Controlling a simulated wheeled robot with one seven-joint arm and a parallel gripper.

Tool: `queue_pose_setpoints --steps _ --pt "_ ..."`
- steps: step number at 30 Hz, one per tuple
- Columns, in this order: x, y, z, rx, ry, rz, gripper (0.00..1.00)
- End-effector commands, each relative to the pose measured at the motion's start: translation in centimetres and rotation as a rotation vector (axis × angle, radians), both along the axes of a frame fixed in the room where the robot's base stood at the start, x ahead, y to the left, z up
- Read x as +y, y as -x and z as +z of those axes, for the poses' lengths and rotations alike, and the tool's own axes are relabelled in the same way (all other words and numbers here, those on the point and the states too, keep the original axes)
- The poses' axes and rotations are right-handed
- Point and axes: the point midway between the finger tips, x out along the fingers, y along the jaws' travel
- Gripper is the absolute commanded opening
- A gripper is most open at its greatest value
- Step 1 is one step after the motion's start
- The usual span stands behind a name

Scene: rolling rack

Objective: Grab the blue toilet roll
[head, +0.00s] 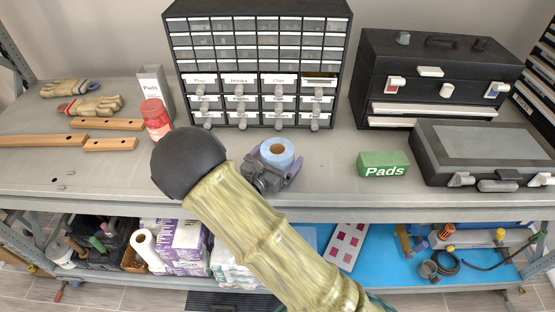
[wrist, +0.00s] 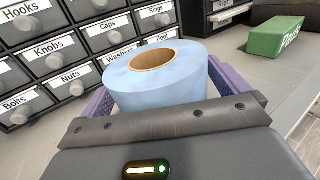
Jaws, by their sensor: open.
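The blue toilet roll (head: 277,152) stands upright on the grey shelf top, in front of the drawer cabinet. In the wrist view the roll (wrist: 157,78) shows its cardboard core from above. My gripper (head: 276,170) is open, with its purple fingers on either side of the roll. In the wrist view one finger (wrist: 98,104) shows at the roll's left and the other at its right. The lower front of the roll is hidden behind my gripper body, and I cannot tell whether the fingers touch it.
The drawer cabinet (head: 259,56) stands close behind the roll. A green Pads box (head: 383,164) and a grey-black case (head: 482,153) lie to the right. A red-lidded jar (head: 155,119), wooden pieces (head: 108,124) and gloves (head: 92,106) are at the left.

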Motion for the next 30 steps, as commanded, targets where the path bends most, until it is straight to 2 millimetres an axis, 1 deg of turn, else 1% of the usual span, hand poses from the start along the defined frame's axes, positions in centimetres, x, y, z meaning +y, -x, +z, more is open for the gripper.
queue_pose_setpoints --steps 10,14,15,17,26,30 --pt "0.0 0.04 0.0 0.0 0.0 0.0 1.0" --pt "0.0 0.04 0.0 0.0 0.0 0.0 0.74" --pt "0.0 0.04 0.0 0.0 0.0 0.0 0.67" --pt "0.0 0.04 0.0 0.0 0.0 0.0 0.55" --pt "0.02 0.03 0.16 -0.001 0.0 0.0 0.54" --pt "0.02 0.02 0.92 -0.002 -0.001 0.0 0.54"
